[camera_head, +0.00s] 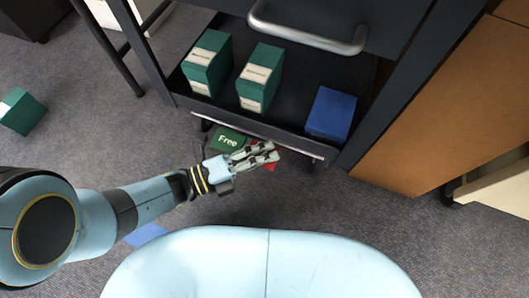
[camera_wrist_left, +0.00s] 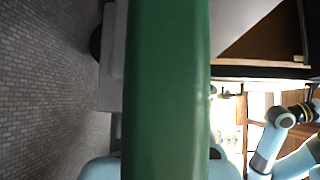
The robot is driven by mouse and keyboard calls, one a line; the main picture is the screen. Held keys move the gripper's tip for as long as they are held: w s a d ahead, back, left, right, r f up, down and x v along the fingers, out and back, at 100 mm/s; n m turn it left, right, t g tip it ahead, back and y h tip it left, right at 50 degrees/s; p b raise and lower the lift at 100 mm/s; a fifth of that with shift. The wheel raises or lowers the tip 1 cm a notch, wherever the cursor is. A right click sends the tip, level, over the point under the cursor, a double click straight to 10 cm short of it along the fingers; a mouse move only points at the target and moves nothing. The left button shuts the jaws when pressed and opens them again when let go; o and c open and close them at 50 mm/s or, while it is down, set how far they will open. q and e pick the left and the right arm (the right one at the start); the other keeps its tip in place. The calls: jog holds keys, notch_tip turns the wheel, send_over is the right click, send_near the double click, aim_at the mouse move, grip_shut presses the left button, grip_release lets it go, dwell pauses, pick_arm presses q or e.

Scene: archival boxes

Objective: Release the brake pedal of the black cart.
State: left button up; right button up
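The black cart (camera_head: 280,120) stands at the top centre of the head view, with its low shelf facing me. Under the shelf's front edge is a green pedal (camera_head: 228,139) marked "Free". A red pedal (camera_head: 270,166) beside it is mostly covered by my left gripper (camera_head: 276,152). The left gripper's fingers lie close together and look shut, with nothing seen between them. The fingertips are over the red pedal; I cannot tell whether they touch it. In the left wrist view, a smooth green surface (camera_wrist_left: 167,90) fills the middle, very close. My right gripper is not in view.
Two green boxes (camera_head: 207,63) (camera_head: 259,78) and a blue box (camera_head: 331,114) stand on the cart's shelf. A silver handle (camera_head: 308,38) juts out above. A wooden panel (camera_head: 450,110) stands at right. Another green box (camera_head: 22,112) lies on the floor at left.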

pick_arm(q)
jog(key=shift+o, duration=1.2)
jog(key=v, duration=1.2)
jog(key=shift+s, duration=0.1)
